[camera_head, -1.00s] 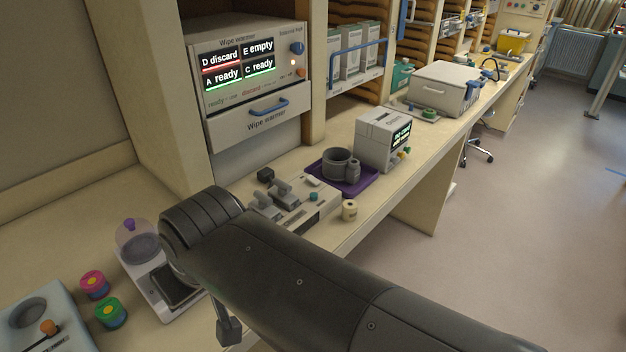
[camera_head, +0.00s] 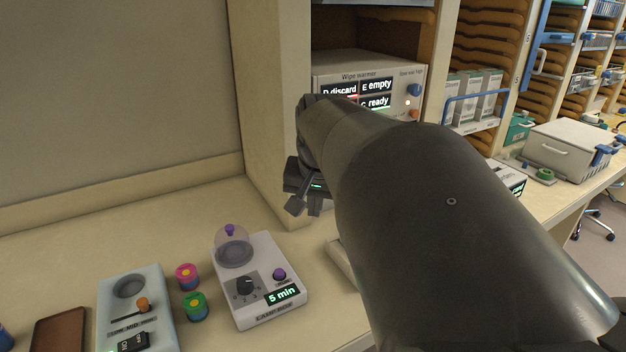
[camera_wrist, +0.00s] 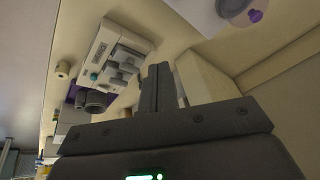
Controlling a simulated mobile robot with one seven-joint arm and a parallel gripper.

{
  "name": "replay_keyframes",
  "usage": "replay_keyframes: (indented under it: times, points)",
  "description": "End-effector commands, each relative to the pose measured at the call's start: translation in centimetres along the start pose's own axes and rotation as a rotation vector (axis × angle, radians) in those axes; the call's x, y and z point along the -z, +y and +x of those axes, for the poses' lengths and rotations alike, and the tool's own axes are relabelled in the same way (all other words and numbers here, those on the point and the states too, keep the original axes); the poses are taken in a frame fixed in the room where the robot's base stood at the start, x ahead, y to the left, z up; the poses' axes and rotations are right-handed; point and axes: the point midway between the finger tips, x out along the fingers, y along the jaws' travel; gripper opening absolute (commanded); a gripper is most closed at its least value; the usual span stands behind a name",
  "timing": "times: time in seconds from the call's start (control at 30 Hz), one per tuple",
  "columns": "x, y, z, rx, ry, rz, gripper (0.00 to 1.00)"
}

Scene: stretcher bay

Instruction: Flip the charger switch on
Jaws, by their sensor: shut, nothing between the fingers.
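No label reading "charger" is legible. A pale device with grey levers and a green knob (camera_wrist: 118,58) lies on the bench in the wrist view. It may be the charger, but I cannot tell how its switch is set. My arm hides most of it in the head view; a pale edge (camera_head: 347,262) shows below the arm. My gripper (camera_head: 308,208) hangs over the bench by the wall corner. Its fingers also show in the wrist view (camera_wrist: 158,80), shut together and empty, pointing towards the bench and apart from the device.
A box with a "5 min" display (camera_head: 262,278) and a pale blue slider box (camera_head: 137,308) stand at front left, with pink (camera_head: 187,276) and green (camera_head: 195,306) pots between them. The wipe warmer (camera_head: 375,70) is behind my arm. Bench near the left wall is clear.

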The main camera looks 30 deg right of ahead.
Motion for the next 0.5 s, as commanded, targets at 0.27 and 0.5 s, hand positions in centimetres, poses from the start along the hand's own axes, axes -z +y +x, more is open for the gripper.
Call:
replay_keyframes:
  times: [0.27, 0.5]
  points:
    - [8.3, 5.2, 2.1, -0.04, -0.053, 0.281, 0.0]
    - [14.3, 11.6, 4.5, -0.058, -0.093, 0.525, 0.0]
